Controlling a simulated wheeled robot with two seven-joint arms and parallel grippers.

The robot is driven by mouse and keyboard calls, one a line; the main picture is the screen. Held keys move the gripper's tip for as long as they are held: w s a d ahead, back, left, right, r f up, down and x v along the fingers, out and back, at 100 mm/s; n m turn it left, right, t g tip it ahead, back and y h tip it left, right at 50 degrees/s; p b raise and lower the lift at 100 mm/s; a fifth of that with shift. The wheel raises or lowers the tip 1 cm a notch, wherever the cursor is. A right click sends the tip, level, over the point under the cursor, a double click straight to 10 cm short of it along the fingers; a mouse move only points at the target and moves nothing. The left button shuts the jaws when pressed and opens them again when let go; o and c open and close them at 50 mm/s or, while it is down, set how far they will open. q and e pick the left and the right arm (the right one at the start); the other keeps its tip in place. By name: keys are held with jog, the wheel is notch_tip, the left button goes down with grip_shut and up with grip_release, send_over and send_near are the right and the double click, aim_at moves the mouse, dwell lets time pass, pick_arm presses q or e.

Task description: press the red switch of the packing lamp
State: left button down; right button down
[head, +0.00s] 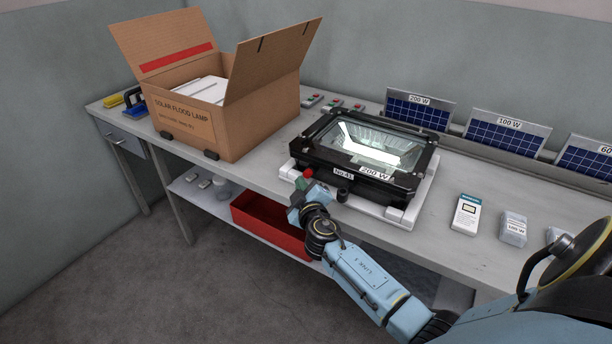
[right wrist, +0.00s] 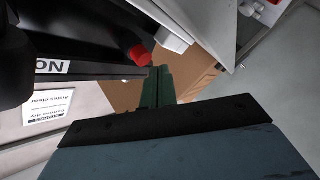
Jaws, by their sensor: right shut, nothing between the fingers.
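The packing lamp, a black floodlight (head: 330,182) with a clear glass front and labels "No.41" and "200 W", lies face up on a white foam tray (head: 428,192). Its red switch (head: 308,173) sticks out at the near left corner. It also shows as a red cap in the right wrist view (right wrist: 138,55). My right gripper (head: 301,184) is at that corner, right beside the red switch. Its green fingers (right wrist: 160,72) are shut and empty, with tips just beside the red cap; I cannot tell whether they touch. My left gripper is not in view.
An open cardboard box (head: 185,122) stands left of the lamp. Solar panels (head: 417,112) lean along the back. Small packs (head: 466,213) lie on the bench at right. A red bin (head: 268,225) is on the lower shelf.

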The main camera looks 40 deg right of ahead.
aim_at(308, 174)
jog(key=shift+w+d, duration=0.15)
jog(key=shift+d, duration=0.2)
dwell(0.3)
jog(key=shift+w+d, duration=0.1)
jog(key=shift+d, duration=0.1)
jog(key=shift+w+d+r+b, duration=0.15)
jog(key=shift+d+b, duration=0.2)
jog(key=shift+d, duration=0.3)
dwell(0.8)
